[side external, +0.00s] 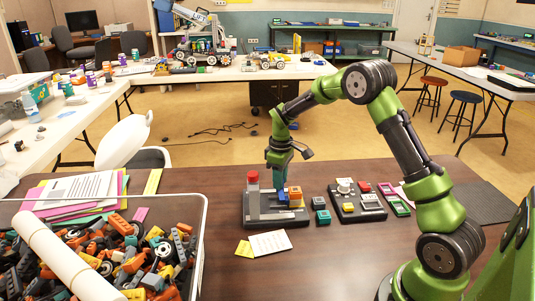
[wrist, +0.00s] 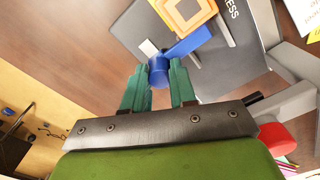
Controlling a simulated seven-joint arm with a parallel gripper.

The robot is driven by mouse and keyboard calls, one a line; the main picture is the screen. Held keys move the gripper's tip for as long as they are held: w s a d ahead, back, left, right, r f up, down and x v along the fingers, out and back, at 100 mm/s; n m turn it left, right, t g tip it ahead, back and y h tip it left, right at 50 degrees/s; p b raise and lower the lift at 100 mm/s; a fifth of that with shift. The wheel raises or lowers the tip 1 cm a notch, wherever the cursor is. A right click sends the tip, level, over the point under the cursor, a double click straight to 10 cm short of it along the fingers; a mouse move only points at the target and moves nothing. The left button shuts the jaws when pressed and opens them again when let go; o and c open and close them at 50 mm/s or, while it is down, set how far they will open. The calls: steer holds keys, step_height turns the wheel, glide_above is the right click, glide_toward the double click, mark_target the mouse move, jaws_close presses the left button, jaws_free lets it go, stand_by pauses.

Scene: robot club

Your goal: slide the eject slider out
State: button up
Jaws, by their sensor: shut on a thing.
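The eject slider is a blue bar (wrist: 188,43) with a round blue knob (wrist: 158,71) at its end, seen in the wrist view. Its far end meets an orange square piece (wrist: 209,12) on a dark grey press base (wrist: 127,30). My gripper (wrist: 158,75) has its two teal fingers closed on the knob. In the side view my gripper (side external: 278,190) points down at the press base (side external: 262,222), beside the orange piece (side external: 295,196). A small patch of the blue slider (side external: 283,195) shows there; the rest is hidden.
A red-topped post (side external: 252,178) stands left of my gripper. Small teal blocks (side external: 320,211) and a dark control panel (side external: 357,207) are to the right. A parts bin (side external: 203,225) fills the front left.

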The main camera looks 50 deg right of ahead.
steer(key=o, duration=0.6)
steer(key=shift+r, duration=0.1)
steer(key=shift+r, duration=2.95)
